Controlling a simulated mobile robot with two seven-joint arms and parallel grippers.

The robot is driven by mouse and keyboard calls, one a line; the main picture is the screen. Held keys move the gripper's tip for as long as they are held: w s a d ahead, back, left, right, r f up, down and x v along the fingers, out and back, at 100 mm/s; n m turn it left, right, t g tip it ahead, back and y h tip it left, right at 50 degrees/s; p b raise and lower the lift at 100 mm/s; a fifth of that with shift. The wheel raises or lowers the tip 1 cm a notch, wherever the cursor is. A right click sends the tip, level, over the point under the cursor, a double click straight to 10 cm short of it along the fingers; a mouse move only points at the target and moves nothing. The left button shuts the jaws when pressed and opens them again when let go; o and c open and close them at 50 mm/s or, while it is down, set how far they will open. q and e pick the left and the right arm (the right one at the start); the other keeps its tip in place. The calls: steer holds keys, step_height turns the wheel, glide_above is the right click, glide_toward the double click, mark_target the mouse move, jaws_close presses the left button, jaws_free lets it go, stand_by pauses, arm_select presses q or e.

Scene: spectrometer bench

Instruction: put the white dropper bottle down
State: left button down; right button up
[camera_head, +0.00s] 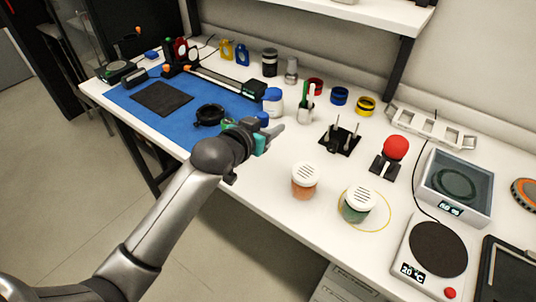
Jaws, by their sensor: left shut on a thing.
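My left gripper (268,132) reaches in over the front edge of the bench, beside the right end of the blue mat (128,99). It is shut on the white dropper bottle, but the fingers and wrist hide most of the grip. A white bottle with a blue cap (272,102) shows just beyond the fingers and looks upright; I take it as the dropper bottle. Whether its base touches the bench cannot be told. My right gripper is not in view.
Two jars with white lids, one orange (305,181) and one green (357,204), stand right of the gripper. White bench (285,155) is bare between gripper and jars.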

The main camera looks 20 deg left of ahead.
mark_target(269, 162)
arm_select(q)
step_height(269, 162, down, 8)
steer(key=shift+f+b, duration=0.25)
steer(key=shift+b, duration=0.7)
steer(key=shift+f, duration=0.15)
steer(key=shift+c, duration=2.2)
jaws_free()
steer(key=shift+s+r, duration=0.1)
steer(key=shift+r, duration=0.1)
steer(key=p+v, duration=0.2)
steer(key=v, duration=0.9)
steer(key=shift+s+a+r+p, duration=0.15)
steer(key=shift+s+a+p, duration=0.05)
steer(key=shift+s+p, duration=0.15)
